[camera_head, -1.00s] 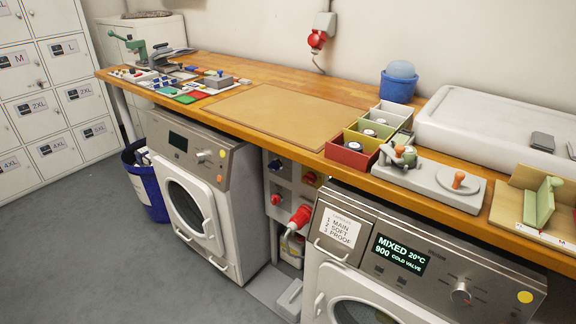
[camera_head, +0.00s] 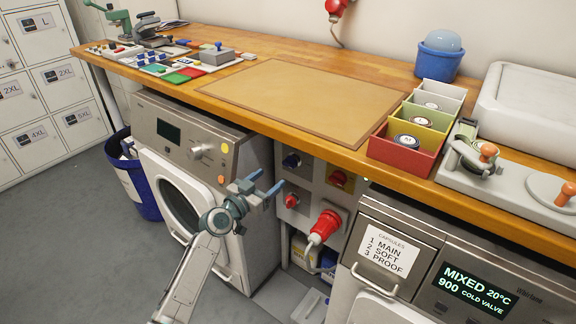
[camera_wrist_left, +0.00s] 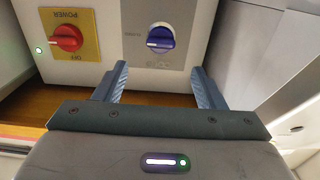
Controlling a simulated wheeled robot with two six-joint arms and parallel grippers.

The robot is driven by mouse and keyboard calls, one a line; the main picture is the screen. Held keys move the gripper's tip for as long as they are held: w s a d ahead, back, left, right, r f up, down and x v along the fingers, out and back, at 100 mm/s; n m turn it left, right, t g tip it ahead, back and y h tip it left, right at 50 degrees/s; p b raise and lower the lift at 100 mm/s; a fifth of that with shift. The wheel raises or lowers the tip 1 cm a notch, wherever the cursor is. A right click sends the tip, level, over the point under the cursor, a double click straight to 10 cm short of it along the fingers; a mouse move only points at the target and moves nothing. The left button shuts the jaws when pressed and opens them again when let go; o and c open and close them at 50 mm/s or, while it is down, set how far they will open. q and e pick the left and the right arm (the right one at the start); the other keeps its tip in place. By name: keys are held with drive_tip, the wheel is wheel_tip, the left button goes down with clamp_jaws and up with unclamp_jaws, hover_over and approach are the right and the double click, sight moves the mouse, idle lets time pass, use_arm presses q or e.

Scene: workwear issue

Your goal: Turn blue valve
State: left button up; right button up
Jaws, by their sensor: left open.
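The blue valve (camera_head: 291,160) is a round knob with a pale pointer line. It sits on the grey panel between the two machines, under the worktop. It also shows in the left wrist view (camera_wrist_left: 160,40), just beyond the fingertips and centred between them. My left gripper (camera_head: 268,184) is open and empty in front of the panel, a little left of and below the valve in the head view. Its two fingers (camera_wrist_left: 160,68) frame the valve in the wrist view and do not appear to touch it. My right gripper is not in view.
A red power switch (camera_head: 339,179) on a yellow plate is right of the valve. Another red knob (camera_head: 291,201) is below it, with a large red plug (camera_head: 325,226) lower right. The worktop edge (camera_head: 270,130) overhangs the panel. The left machine's door (camera_head: 180,195) stands beside my arm.

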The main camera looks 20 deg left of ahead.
sight(287, 165)
use_arm(q)
drive_tip(key=x, duration=0.8)
drive_tip(key=shift+w+f, duration=0.2)
drive_tip(key=shift+w, duration=0.1)
drive_tip(key=c, duration=1)
